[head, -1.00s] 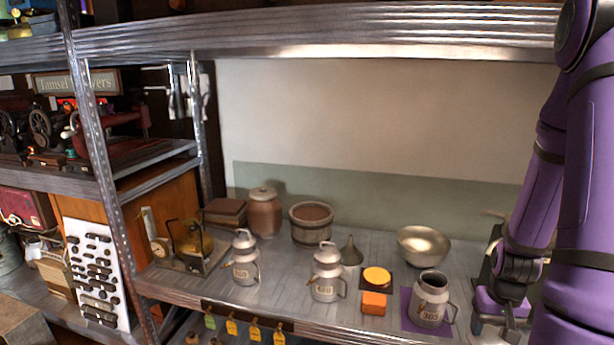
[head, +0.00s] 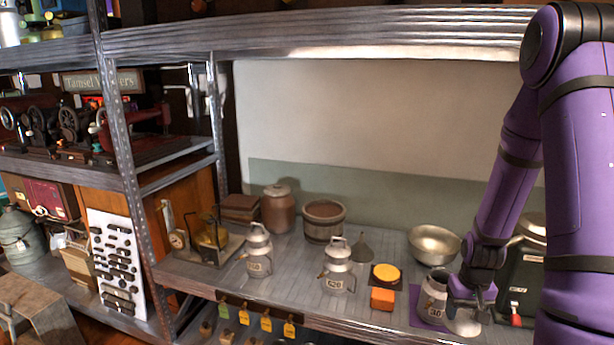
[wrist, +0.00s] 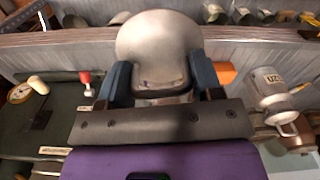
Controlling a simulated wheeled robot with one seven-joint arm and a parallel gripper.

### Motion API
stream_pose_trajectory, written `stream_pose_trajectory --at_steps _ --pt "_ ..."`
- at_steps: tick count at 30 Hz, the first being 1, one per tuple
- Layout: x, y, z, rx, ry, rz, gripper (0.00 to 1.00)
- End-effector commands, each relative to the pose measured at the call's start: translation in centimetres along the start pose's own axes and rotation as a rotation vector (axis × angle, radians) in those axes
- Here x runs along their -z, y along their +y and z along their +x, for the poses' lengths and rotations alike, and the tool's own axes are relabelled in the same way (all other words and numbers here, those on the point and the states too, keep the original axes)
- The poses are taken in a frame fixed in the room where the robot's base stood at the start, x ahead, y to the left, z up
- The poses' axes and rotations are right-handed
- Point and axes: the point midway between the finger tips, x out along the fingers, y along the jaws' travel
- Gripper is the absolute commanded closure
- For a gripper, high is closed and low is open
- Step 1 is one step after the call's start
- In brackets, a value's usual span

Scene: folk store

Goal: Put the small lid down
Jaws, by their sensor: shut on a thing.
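My gripper (head: 470,300) is shut on the small lid, a pale grey, rounded piece (head: 463,322). It hangs low at the shelf's front edge, just right of the open metal can (head: 433,298) on a purple mat (head: 416,306). In the wrist view the lid (wrist: 158,45) sits between the two dark blue-grey fingers (wrist: 160,82) and fills the top middle. It partly covers what lies behind. The gripper hides part of the can's right side in the head view.
Two lidded cans (head: 258,255) (head: 338,270) stand left on the shelf. An orange block (head: 383,299), a yellow-topped disc (head: 386,274) and a metal bowl (head: 434,243) are near the open can. A dark green case (head: 520,275) stands at right. An upper shelf beam (head: 330,35) runs overhead.

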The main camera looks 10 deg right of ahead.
Motion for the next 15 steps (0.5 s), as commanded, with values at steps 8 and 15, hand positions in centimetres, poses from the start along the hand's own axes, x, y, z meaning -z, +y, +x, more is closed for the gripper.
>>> stream_pose_trajectory --at_steps 8,15 --pt "5.5 -8.6 1.7 0.000 -0.001 -0.152 0.64" --pt "8.3 -17.0 3.0 0.000 0.000 -0.271 0.64"
